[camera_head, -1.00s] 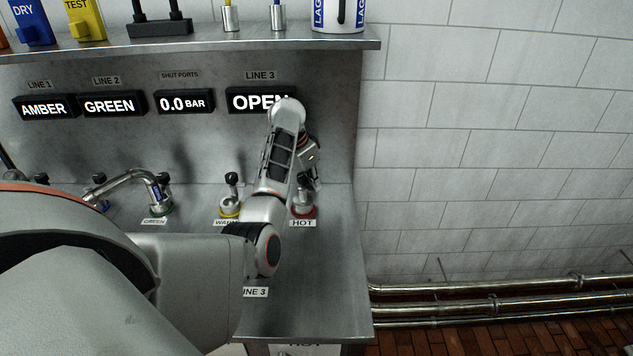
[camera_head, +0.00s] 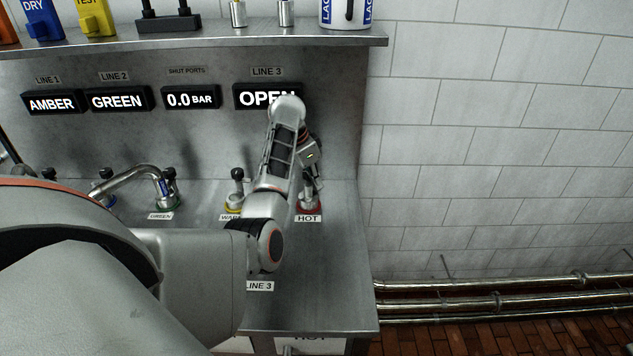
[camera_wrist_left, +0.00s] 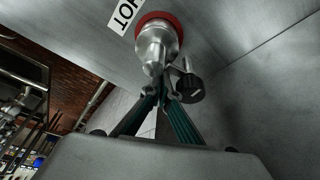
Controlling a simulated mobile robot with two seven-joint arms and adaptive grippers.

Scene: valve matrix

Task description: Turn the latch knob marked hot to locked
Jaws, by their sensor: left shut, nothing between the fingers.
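The hot knob is a metal fitting on a red base (camera_head: 312,209) at the right of the steel counter, with a white HOT label (camera_head: 308,218) in front. In the left wrist view the metal body (camera_wrist_left: 157,45) rises from its red ring, with a black round handle end (camera_wrist_left: 189,88) to its right. My left gripper (camera_wrist_left: 163,88) is shut and empty, its fingertips close beside the body and black handle; I cannot tell if they touch. In the head view the left gripper (camera_head: 311,186) is at the knob, partly hiding it. The LINE 3 display (camera_head: 255,97) reads OPEN, partly covered by my arm.
The warm valve (camera_head: 237,190) stands just left of my arm, partly hidden. A green-ringed valve (camera_head: 168,190) and a bent metal pipe (camera_head: 130,178) are farther left. A shelf (camera_head: 210,45) overhangs the displays. Pipes (camera_head: 500,300) run along the wall at right.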

